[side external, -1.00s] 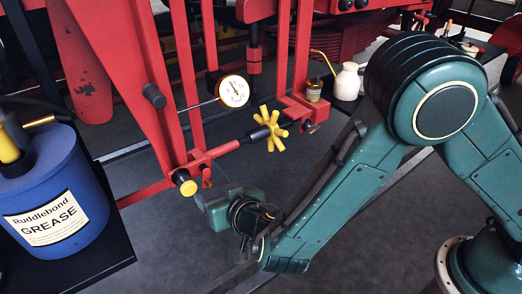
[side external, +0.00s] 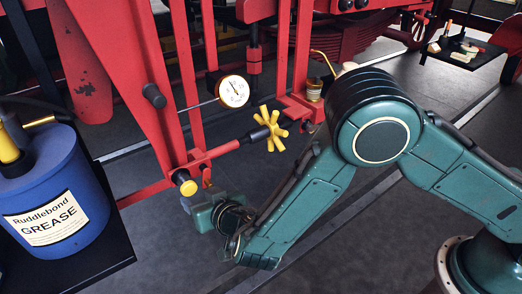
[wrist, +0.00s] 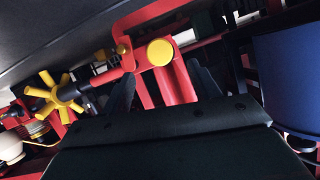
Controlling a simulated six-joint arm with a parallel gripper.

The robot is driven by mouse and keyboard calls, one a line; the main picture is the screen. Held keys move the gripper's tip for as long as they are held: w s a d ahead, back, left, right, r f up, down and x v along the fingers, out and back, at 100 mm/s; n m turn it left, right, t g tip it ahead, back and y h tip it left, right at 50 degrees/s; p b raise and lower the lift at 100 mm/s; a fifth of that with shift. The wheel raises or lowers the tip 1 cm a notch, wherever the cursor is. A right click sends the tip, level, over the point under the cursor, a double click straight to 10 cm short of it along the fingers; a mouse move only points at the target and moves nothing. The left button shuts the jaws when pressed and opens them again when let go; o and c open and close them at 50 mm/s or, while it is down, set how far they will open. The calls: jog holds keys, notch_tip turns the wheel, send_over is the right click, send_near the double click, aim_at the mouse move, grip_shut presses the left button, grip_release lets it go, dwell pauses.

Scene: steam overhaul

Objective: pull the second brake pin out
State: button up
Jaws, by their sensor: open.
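A brake pin with a round yellow head (side external: 187,186) sits in the red brake linkage (side external: 222,149), its head facing out. In the wrist view the yellow head (wrist: 160,52) lies ahead, between my two dark fingers. My gripper (side external: 188,204) is open and empty, just below the pin head in the side view. The fingers (wrist: 162,80) show apart in the wrist view and do not appear to touch the pin. A smaller yellow end (wrist: 121,48) shows on the linkage beside it. I cannot tell which is the second pin.
A yellow star handwheel (side external: 269,128) is on the linkage to the right. A dial gauge (side external: 233,91) hangs above. A blue grease drum (side external: 48,190) stands on a dark stand at left. Red frame bars rise behind the pin; the floor below is clear.

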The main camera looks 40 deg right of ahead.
aim_at(190, 189)
jog(key=shift+x, duration=4.35)
grip_shut()
jog(key=shift+s, duration=2.85)
grip_release()
jog(key=shift+s, duration=0.1)
